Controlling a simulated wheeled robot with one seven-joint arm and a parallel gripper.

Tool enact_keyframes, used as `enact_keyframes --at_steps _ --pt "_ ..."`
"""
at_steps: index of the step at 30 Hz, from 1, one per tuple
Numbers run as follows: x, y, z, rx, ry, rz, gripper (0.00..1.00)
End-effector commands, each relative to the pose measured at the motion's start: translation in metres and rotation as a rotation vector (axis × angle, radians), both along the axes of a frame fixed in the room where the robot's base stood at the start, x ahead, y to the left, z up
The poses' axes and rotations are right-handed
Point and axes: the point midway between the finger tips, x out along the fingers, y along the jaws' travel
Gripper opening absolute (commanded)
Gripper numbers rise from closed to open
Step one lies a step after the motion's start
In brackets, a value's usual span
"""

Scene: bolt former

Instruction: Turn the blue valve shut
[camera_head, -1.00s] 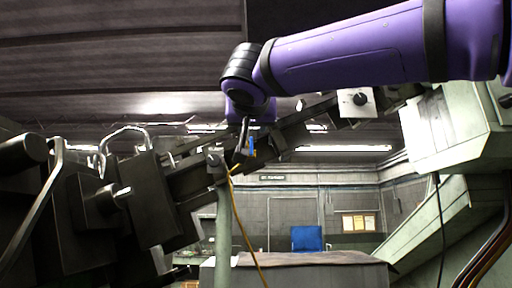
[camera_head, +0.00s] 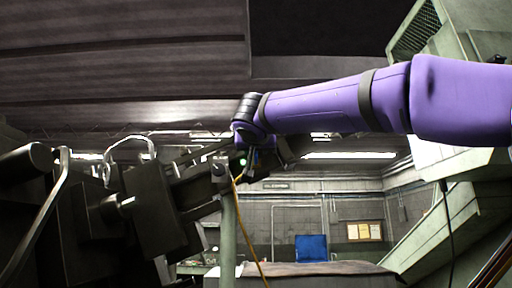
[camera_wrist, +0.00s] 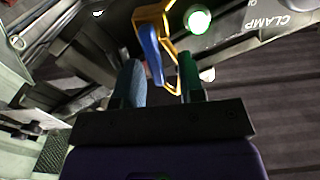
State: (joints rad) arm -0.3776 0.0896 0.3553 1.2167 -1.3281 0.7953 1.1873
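The blue valve handle (camera_wrist: 151,52) shows in the wrist view as a short lever in front of a yellow fitting (camera_wrist: 170,40). Its lower end lies between the fingertips of my gripper (camera_wrist: 161,68). The fingers stand apart, with gaps visible on both sides of the lever, so my gripper looks open. I cannot tell whether either finger touches the lever. In the head view my gripper (camera_head: 251,157) is small and dark at the end of the purple arm, and the valve there is mostly hidden.
A green-white lamp (camera_wrist: 198,20) glows close to the handle, beside a panel lettered CLAMP (camera_wrist: 268,20). Dark machinery (camera_head: 150,205) fills the left of the head view. A thin yellow cable (camera_head: 243,215) hangs below my gripper. A blue chair (camera_head: 311,248) stands far behind.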

Motion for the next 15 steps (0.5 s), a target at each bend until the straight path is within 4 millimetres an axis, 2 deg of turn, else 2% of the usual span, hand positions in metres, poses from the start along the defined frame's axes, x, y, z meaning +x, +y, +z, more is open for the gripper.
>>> enact_keyframes --at_steps 6,8,11,15 --pt "0.0002 0.0000 0.0001 0.000 0.000 0.000 0.36" --pt "0.0001 0.0000 0.0001 0.000 0.000 0.000 0.25" --pt "0.0000 0.0000 0.0002 0.000 0.000 0.000 0.02" --pt "-0.0001 0.0001 0.0002 0.000 0.000 0.000 0.00"
